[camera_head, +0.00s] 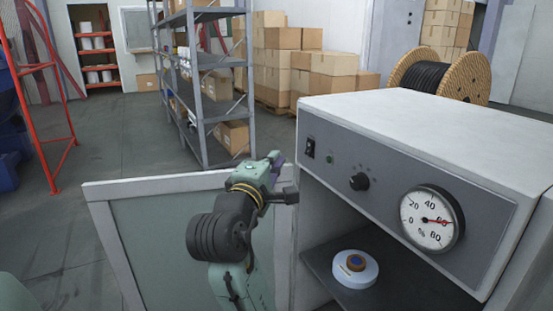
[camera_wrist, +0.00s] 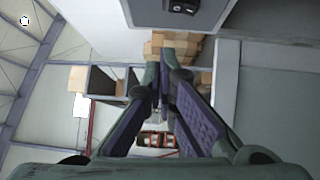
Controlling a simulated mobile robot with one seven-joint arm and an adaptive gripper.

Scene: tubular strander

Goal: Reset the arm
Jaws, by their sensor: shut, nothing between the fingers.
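My arm rises at the lower middle of the head view, in front of the open cabinet door (camera_head: 180,215). My gripper (camera_head: 277,157) is near the top edge of that door, left of the cabinet's front panel. In the wrist view, the two purple-padded fingers of my gripper (camera_wrist: 160,70) come together at their tips. They are shut and nothing is visible between them.
Behind stand a metal rack (camera_head: 205,95), cartons (camera_head: 333,72) and a cable reel (camera_head: 478,77). Open floor lies left.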

